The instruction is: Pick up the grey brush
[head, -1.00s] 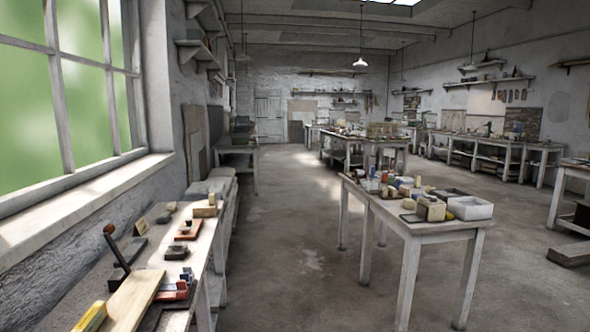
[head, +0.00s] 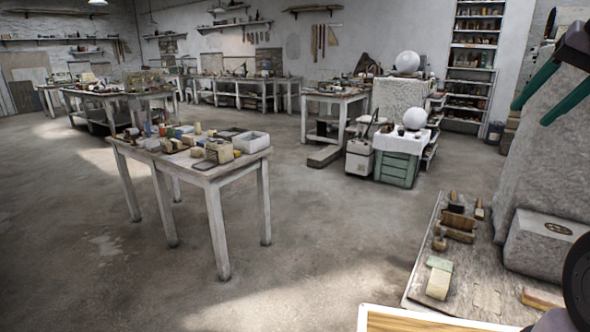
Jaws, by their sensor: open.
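I cannot make out a grey brush for certain in the head view. A small narrow item (head: 479,209) with a brownish handle lies on the low board at the lower right; it is too small to tell if it is a brush. My gripper (head: 529,115) is at the upper right, with two dark green fingers apart and nothing between them. It hangs in front of a large pale block, clear of the small items.
A white work table (head: 220,172) with many small items and a white tray (head: 251,141) stands left of centre. A green cabinet (head: 396,168) under a white cloth bears a white sphere (head: 415,118). A larger sphere (head: 407,62) stands behind. The floor (head: 330,215) between is clear.

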